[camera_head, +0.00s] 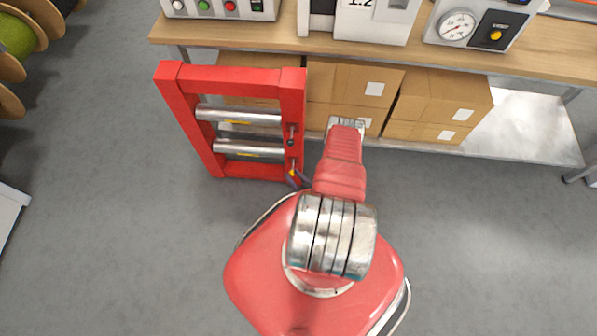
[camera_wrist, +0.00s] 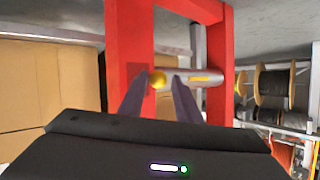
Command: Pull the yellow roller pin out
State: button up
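The yellow roller pin shows in the wrist view as a round yellow knob (camera_wrist: 158,79) on the red frame's near post. In the head view a small yellow spot (camera_head: 292,173) shows at the lower right post of the red frame (camera_head: 174,95). My gripper (camera_wrist: 165,77) has its two dark fingers apart, with the knob between the tips in the picture, closer to the left one. Whether they touch it I cannot tell. In the head view the fingertips (camera_head: 295,178) are partly visible beside the post; my arm hides the rest of the gripper.
The frame carries two silver rollers, an upper (camera_head: 238,115) and a lower (camera_head: 247,149), with yellow marks. A dark knob (camera_head: 290,142) sits higher on the right post. Cardboard boxes (camera_head: 345,88) stand under the wooden bench (camera_head: 545,55). Cable reels (camera_head: 15,40) are at left. Grey floor is clear in front.

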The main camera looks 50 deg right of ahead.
jog(key=v, duration=1.3)
jog(key=shift+s+r, duration=0.2)
jog(key=shift+s, duration=0.1)
dwell(0.4)
dwell(0.7)
